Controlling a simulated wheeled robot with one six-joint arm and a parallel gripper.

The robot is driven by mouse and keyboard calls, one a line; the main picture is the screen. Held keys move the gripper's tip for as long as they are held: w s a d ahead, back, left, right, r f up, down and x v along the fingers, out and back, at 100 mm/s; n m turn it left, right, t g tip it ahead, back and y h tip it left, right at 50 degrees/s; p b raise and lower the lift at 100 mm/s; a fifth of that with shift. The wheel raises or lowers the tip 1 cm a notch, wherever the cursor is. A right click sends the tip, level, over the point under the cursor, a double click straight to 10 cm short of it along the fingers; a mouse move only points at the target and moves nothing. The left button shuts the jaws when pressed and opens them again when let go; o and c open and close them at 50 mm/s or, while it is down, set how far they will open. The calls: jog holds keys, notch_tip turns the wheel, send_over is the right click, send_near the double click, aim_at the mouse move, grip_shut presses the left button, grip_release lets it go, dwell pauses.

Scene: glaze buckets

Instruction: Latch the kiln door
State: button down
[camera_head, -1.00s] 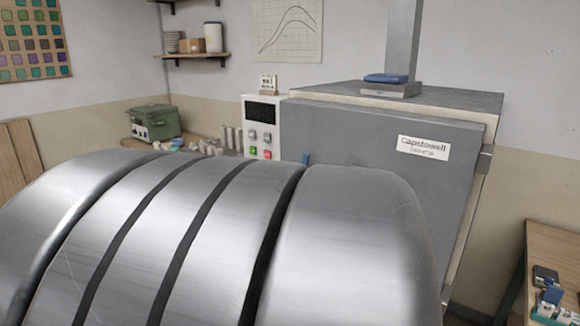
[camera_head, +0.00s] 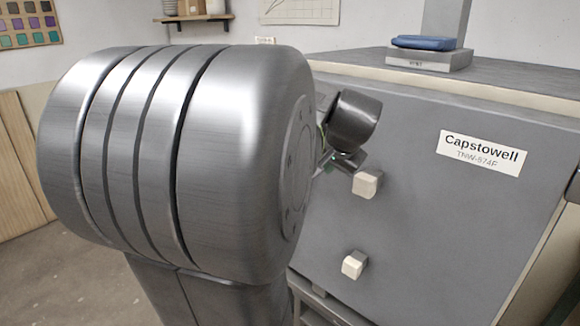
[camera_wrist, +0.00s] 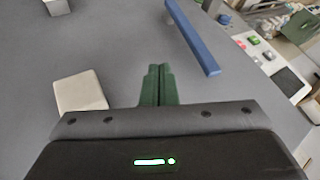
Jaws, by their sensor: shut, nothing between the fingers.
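The kiln door (camera_head: 430,220) is a broad grey panel with a Capstowell label, in front of my arm's end in the head view. It fills much of the wrist view (camera_wrist: 110,55) too. A blue bar, seemingly the latch handle (camera_wrist: 193,38), stands out from the door, right of my fingers in the wrist view. In the head view my arm hides it. My gripper (camera_wrist: 158,70) has its green fingers together, empty, pointing toward the door and apart from the bar. I cannot tell whether the door sits fully flush.
Two cream blocks, an upper one (camera_head: 366,185) and a lower one (camera_head: 354,264), stick out of the door; my gripper is close to one. The control panel (camera_wrist: 262,65) lies beyond the bar. A blue item (camera_head: 424,43) rests on top of the kiln.

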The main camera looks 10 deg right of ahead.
jog(key=shift+s, duration=0.15)
jog(key=w+a+f+p, duration=0.2)
jog(key=w+f+p, duration=0.1)
jog(key=w+f, duration=0.4)
jog(key=shift+w+a, duration=0.2)
jog(key=shift+w, duration=1.1)
jog(key=shift+d+r, duration=0.1)
jog(key=shift+r, duration=0.05)
